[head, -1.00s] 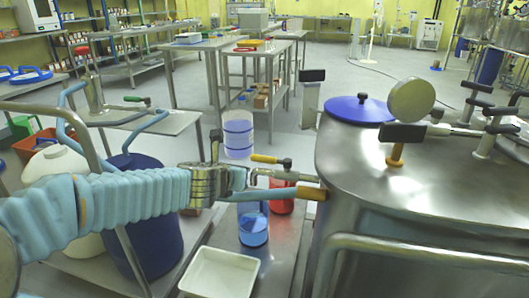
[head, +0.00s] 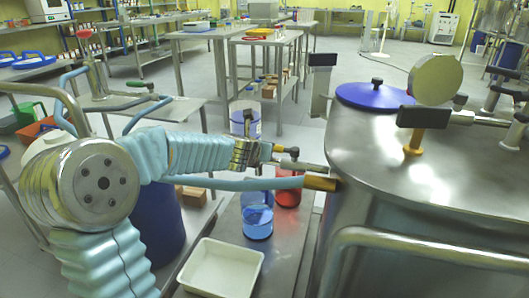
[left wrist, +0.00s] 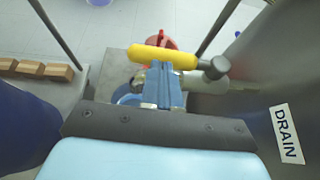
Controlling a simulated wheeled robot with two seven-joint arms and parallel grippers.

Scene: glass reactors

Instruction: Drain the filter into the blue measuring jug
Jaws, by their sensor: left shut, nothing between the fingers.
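The filter is the large steel vessel (head: 400,215) on the right, with a blue lid (head: 375,95). In the left wrist view a "DRAIN" label (left wrist: 287,134) is on its side. Its drain valve has a yellow lever (left wrist: 150,54), lying crosswise just beyond my fingertips. The blue measuring jug (head: 257,224) stands upright on the low steel bench, below the valve area; its rim shows behind the fingers in the left wrist view (left wrist: 124,96). My left gripper (head: 268,151) is shut and empty beside the lever; contact is unclear. My right gripper is not in view.
A red jug (head: 288,190) stands behind the blue one. A white tray (head: 221,268) lies at the front of the steel bench (head: 284,250). A dark blue drum (head: 160,222) stands left. A light blue tube with an orange end (head: 320,184) runs above the jugs.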

